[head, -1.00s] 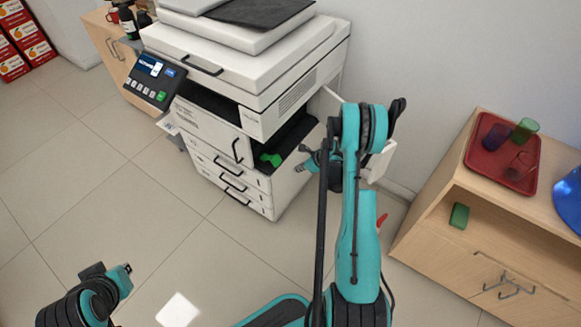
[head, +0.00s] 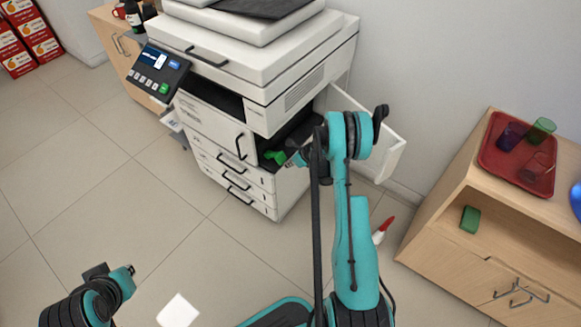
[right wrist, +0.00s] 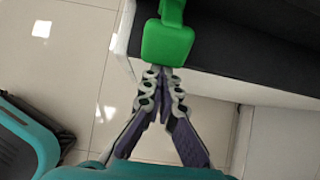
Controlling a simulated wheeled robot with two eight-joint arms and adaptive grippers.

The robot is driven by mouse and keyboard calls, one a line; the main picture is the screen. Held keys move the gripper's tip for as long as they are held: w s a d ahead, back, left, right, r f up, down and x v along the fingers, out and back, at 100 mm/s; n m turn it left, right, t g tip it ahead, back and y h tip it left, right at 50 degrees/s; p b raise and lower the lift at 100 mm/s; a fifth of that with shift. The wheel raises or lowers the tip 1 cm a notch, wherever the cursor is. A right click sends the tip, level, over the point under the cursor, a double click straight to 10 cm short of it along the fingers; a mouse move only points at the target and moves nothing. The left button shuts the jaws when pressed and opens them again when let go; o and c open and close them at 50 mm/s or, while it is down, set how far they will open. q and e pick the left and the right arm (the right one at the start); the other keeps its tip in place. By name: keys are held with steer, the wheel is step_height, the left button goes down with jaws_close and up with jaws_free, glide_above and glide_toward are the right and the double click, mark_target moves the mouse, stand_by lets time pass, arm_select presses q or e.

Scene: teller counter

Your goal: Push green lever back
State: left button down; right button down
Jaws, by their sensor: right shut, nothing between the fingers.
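The green lever (head: 274,157) sits in the dark open bay on the right part of the white printer's front (head: 215,122). In the right wrist view the lever (right wrist: 168,42) is a bright green block with a narrower stem above it. My right gripper (head: 291,161) is at the bay's opening, just right of the lever. In the right wrist view its closed fingertips (right wrist: 161,72) are at the lever's lower edge; they look touching or nearly so. The fingers hold nothing. Of my left arm, only a part shows at the lower left; its gripper is not visible.
A white side panel (head: 385,150) of the printer stands open behind my right arm. A wooden cabinet (head: 440,232) with a red tray (head: 488,158) and cups stands at the right. A red-tipped white object (head: 381,232) is near the cabinet.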

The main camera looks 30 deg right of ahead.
mark_target(283, 158)
steer(key=r, duration=0.1)
steer(key=r+g+p, duration=0.1)
steer(key=w+r, duration=0.1)
steer(key=shift+a+r+h, duration=0.25)
steer(key=shift+r+h, duration=0.05)
steer(key=shift+h, duration=0.1)
steer(key=shift+w+r, duration=0.1)
steer(key=shift+r, duration=0.05)
steer(key=shift+r+p, duration=0.5)
steer(key=shift+r, duration=0.3)
